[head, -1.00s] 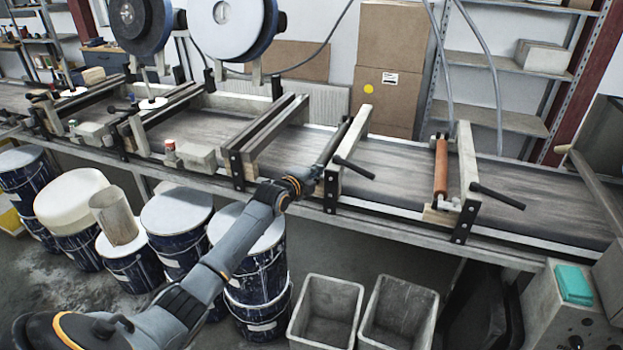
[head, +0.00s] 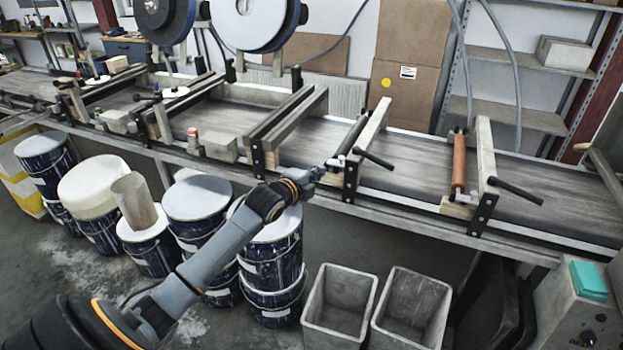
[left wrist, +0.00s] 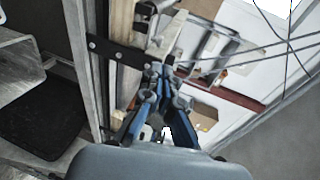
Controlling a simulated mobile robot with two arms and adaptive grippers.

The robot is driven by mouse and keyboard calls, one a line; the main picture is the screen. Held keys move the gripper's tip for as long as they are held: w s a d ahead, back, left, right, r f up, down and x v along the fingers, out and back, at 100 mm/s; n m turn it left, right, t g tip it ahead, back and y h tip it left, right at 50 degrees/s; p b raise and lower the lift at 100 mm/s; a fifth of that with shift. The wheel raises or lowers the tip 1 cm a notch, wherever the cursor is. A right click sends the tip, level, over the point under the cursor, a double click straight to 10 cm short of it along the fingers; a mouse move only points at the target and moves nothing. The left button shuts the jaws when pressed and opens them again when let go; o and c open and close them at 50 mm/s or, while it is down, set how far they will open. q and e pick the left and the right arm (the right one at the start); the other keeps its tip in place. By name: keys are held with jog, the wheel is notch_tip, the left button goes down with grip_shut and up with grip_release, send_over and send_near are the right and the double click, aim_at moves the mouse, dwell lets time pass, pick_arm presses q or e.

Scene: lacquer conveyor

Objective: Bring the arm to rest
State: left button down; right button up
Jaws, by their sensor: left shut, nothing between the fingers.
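My left arm comes in from the lower left in the head view. Its gripper (head: 312,177) is in front of the conveyor's front rail, by a black bracket. The gripper is small in that view. In the left wrist view the gripper (left wrist: 158,80) shows its blue-edged fingers drawn together at the tips, with nothing between them. The lacquer conveyor (head: 420,190) runs across the head view behind the gripper. Whether the gripper touches the bracket or rail, I cannot tell. My right gripper is in neither view.
Paint drums (head: 272,240) stand under the conveyor's front edge, close to my left arm. Two empty grey bins (head: 340,300) stand on the floor right of them. A red roller (head: 459,165) and black handles sit on the conveyor. A control box (head: 575,310) is at the lower right.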

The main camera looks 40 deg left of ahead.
pick_arm(q)
jog(key=s+d+f+n+g, duration=0.1)
jog(key=s+f+n+g, duration=0.15)
jog(key=s+f, duration=0.65)
jog(key=s+d+f+n+g, duration=0.1)
jog(key=s+f+n+g, duration=0.15)
jog(key=f, duration=1.35)
jog(key=s+d+f+n+g, duration=0.1)
jog(key=s+f+n+g, duration=0.15)
jog(key=s+f, duration=0.65)
jog(key=s+d+f+n+g, duration=0.2)
jog(key=s+d+f, duration=0.2)
jog(key=s+f, duration=0.5)
jog(key=s+d+f+n+g, duration=0.1)
jog(key=s+d+f+n, duration=0.2)
jog(key=s+f, duration=0.6)
jog(key=s+d+f+n+g, duration=0.1)
jog(key=s+d+f+g, duration=0.1)
jog(key=s, duration=0.7)
jog(key=s+d+f+n+g+h, duration=0.1)
jog(key=s+d+f+g, duration=0.1)
jog(key=s+d+f, duration=0.3)
jog(key=s+d, duration=0.2)
jog(key=s, duration=0.2)
jog(key=shift+s+f, duration=0.25)
jog(key=shift+s, duration=0.1)
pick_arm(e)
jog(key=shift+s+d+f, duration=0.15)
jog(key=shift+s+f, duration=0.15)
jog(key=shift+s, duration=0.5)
